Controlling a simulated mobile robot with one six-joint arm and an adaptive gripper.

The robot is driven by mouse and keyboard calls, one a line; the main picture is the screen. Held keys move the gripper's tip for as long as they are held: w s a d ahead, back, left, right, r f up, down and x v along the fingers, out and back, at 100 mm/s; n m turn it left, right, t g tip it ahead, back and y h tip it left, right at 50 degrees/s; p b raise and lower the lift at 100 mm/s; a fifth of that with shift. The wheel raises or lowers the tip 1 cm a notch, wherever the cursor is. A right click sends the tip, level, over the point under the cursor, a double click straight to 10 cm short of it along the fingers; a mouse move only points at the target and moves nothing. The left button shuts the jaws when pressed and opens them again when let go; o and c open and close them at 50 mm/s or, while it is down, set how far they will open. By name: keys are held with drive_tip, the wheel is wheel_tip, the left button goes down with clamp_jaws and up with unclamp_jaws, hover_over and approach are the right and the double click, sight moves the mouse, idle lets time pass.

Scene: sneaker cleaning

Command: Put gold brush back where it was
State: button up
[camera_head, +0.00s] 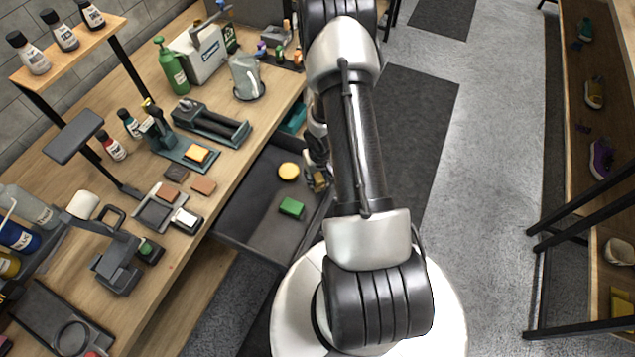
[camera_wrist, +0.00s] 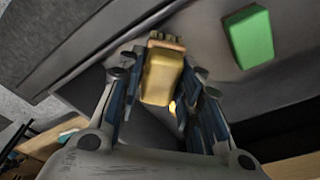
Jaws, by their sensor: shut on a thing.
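The gold brush (camera_wrist: 163,76) is between the two fingers of my gripper (camera_wrist: 165,85) in the wrist view, its tan, ridged end pointing away from the palm. My gripper is shut on it. In the head view my gripper (camera_head: 317,168) is by the right part of the open dark drawer (camera_head: 240,215), partly hidden by my arm. A small part of the gold brush (camera_head: 320,182) shows there. I cannot tell whether the brush touches the drawer.
A green block (camera_head: 291,207) and a round yellow item (camera_head: 289,171) lie in the drawer; the block also shows in the wrist view (camera_wrist: 247,36). The wooden workbench (camera_head: 180,245) at left holds bottles, stands and trays. The drawer's left part is bare.

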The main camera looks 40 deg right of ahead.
sight(317, 181)
drive_tip(key=shift+f+b, duration=0.9)
drive_tip(key=shift+f, duration=0.5)
drive_tip(key=shift+f, duration=0.15)
drive_tip(key=o, duration=0.6)
drive_tip(key=shift+o, duration=0.2)
